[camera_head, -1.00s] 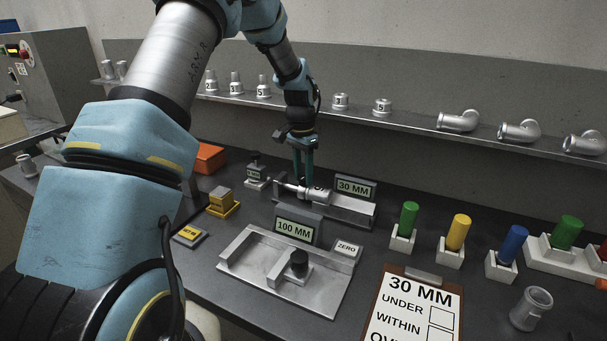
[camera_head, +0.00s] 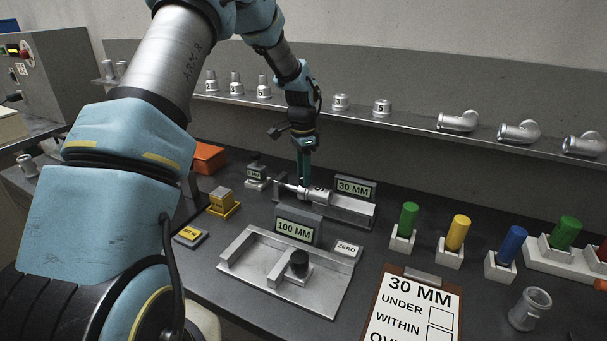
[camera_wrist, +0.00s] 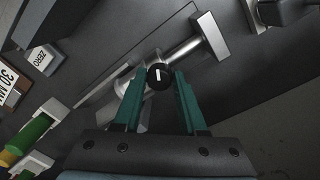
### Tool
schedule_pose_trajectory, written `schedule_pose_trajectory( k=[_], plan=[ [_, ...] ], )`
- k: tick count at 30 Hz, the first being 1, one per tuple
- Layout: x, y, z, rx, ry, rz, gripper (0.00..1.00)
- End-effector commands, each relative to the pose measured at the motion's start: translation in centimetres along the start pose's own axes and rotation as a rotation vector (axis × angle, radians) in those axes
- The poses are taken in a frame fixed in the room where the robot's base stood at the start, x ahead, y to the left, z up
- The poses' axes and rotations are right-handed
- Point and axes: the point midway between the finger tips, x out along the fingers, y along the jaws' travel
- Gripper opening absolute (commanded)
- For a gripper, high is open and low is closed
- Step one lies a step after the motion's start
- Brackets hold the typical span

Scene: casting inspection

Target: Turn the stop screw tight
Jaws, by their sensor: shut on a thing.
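The stop screw's round black knob (camera_wrist: 158,76) with a white mark shows between my two green fingers in the wrist view. My gripper (camera_head: 304,183) points straight down at the 30 MM gauge (camera_head: 350,211) in the head view, and its fingers (camera_wrist: 159,84) are closed on the knob. The knob sits on a metal cylinder (camera_head: 318,198) with a rod reaching left; in the wrist view the rod ends at a grey block (camera_wrist: 212,36). In the head view my fingers hide the knob.
The 100 MM gauge (camera_head: 255,264) with a black knob stands in front. The clipboard (camera_head: 411,318), a loose metal fitting (camera_head: 530,309) and coloured cylinders in white holders stand to the right. A shelf of castings (camera_head: 420,126) runs behind my wrist.

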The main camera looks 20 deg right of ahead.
Motion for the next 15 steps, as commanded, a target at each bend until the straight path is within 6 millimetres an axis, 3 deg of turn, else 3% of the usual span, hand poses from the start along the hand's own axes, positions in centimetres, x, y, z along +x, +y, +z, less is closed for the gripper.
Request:
schedule_pose_trajectory(
  k=[4,5,12,15],
  plan=[
    [-0.05,-0.01,-0.11,0.001,0.002,-0.001,0.00],
    [-0.04,-0.01,-0.11,0.001,0.002,-0.001,0.42],
    [-0.02,0.00,-0.05,0.000,0.001,-0.001,0.69],
    [-0.01,0.00,-0.03,-0.001,0.001,0.000,0.71]
  ],
)
